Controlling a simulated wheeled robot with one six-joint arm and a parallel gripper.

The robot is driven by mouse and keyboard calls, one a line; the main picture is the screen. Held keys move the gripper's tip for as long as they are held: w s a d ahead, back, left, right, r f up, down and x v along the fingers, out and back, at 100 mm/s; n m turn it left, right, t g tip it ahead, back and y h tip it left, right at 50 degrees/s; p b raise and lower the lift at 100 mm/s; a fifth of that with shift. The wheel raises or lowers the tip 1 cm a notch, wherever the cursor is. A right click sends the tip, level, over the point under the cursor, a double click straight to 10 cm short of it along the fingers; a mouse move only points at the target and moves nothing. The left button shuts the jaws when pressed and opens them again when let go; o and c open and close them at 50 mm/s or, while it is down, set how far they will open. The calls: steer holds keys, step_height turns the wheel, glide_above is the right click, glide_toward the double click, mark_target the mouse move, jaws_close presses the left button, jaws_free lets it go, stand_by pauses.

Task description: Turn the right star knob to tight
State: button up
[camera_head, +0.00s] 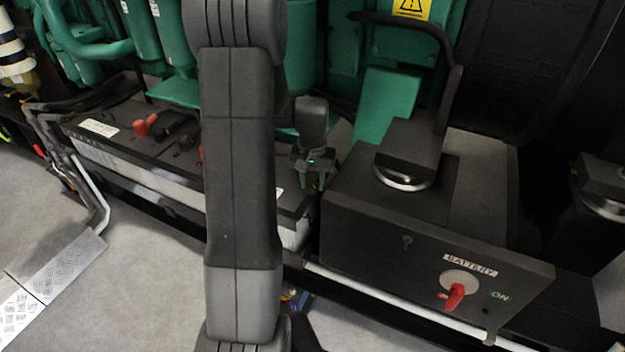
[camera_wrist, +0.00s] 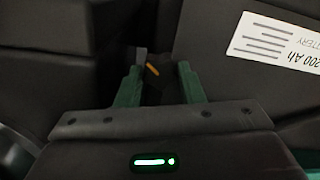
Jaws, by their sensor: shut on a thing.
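My gripper (camera_head: 318,182) points down into the gap between the battery and the dark switch box in the head view. In the wrist view, its two green fingers (camera_wrist: 160,74) stand on either side of a dark piece with an orange mark (camera_wrist: 152,69), which I take to be the right star knob. The fingers are shut on it. The knob's outline is mostly lost in shadow, and its tight marking cannot be made out. In the head view the knob is hidden behind my gripper and the box.
The battery (camera_head: 150,165) with red and black terminal parts lies left of the gripper; its label (camera_wrist: 275,40) shows in the wrist view. The switch box (camera_head: 420,235) with a red battery switch (camera_head: 455,295) stands close on the right. Green engine parts (camera_head: 385,100) rise behind.

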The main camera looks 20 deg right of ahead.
mark_target(313, 184)
steer(key=m, duration=0.5)
steer(key=shift+m, duration=2.5)
steer(key=o, duration=1)
steer(key=shift+r, duration=0.1)
step_height(313, 184, up, 14)
steer(key=p, duration=0.1)
steer(key=shift+p, duration=0.35)
steer(key=shift+f, duration=0.3)
